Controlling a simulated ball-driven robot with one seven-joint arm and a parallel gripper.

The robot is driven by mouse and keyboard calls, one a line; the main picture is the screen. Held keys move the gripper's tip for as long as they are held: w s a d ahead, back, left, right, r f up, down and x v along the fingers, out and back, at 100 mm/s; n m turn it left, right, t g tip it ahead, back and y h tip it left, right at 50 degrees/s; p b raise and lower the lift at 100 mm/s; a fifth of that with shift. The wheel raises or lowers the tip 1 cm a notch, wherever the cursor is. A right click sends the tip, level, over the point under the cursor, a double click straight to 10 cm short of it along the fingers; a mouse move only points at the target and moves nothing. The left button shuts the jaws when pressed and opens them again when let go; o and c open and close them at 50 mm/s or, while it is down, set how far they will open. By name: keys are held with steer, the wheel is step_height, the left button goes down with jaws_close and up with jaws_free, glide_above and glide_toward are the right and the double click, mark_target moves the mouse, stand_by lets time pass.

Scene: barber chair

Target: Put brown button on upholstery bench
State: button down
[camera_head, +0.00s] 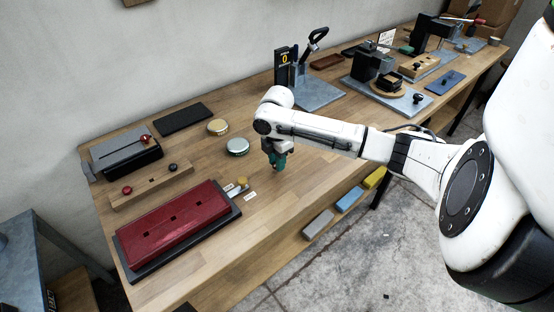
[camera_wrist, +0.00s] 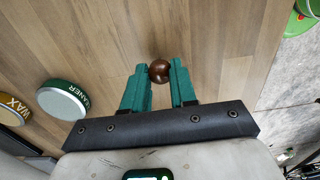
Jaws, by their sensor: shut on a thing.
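My gripper (camera_head: 277,161) has teal fingers and hangs just over the middle of the wooden bench (camera_head: 290,205), right of the tins. In the wrist view my gripper (camera_wrist: 158,78) is shut on the round, glossy brown button (camera_wrist: 159,70), held between the fingertips. The bench top (camera_wrist: 215,40) lies beneath it in that view. The button cannot be made out in the head view. A dark red upholstered pad (camera_head: 150,235) with several small square holes lies on a dark board at the bench's front left.
A wooden strip (camera_head: 150,187) holds a red and a dark button. Two round tins (camera_head: 237,146) stand left of my gripper.

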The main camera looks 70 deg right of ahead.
steer(key=shift+f, duration=0.2)
steer(key=c, duration=0.9)
jaws_free()
steer(key=shift+r, duration=0.1)
step_height(320, 180, up, 12)
steer(key=b, duration=0.1)
steer(key=shift+r+b, duration=0.15)
steer(key=shift+b, duration=0.15)
